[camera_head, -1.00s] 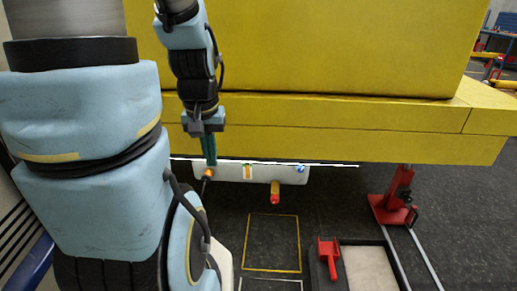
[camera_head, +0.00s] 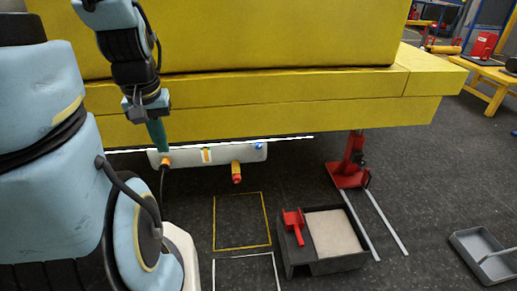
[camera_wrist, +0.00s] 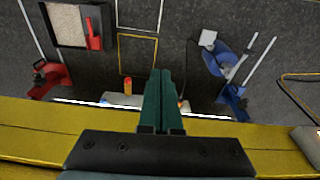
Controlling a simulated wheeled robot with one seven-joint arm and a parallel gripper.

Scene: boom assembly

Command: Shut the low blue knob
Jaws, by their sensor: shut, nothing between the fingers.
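The small blue knob (camera_head: 259,146) sits near the right end of a white panel (camera_head: 220,155) mounted low under the yellow beam. My gripper (camera_head: 162,148) points down at the panel's left end, close to an orange fitting (camera_head: 166,162) with a dark cable. It is well to the left of the blue knob. Its green fingers (camera_wrist: 160,78) are together and empty in the wrist view. I cannot tell whether the tips touch the panel. The blue knob is not clear in the wrist view.
A red-and-yellow handle (camera_head: 237,173) sticks out from the panel between my gripper and the knob. A yellow beam (camera_head: 270,107) overhangs the panel. A red stand (camera_head: 350,165) is to the right. A dark tray (camera_head: 340,265) with a red tool lies on the floor.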

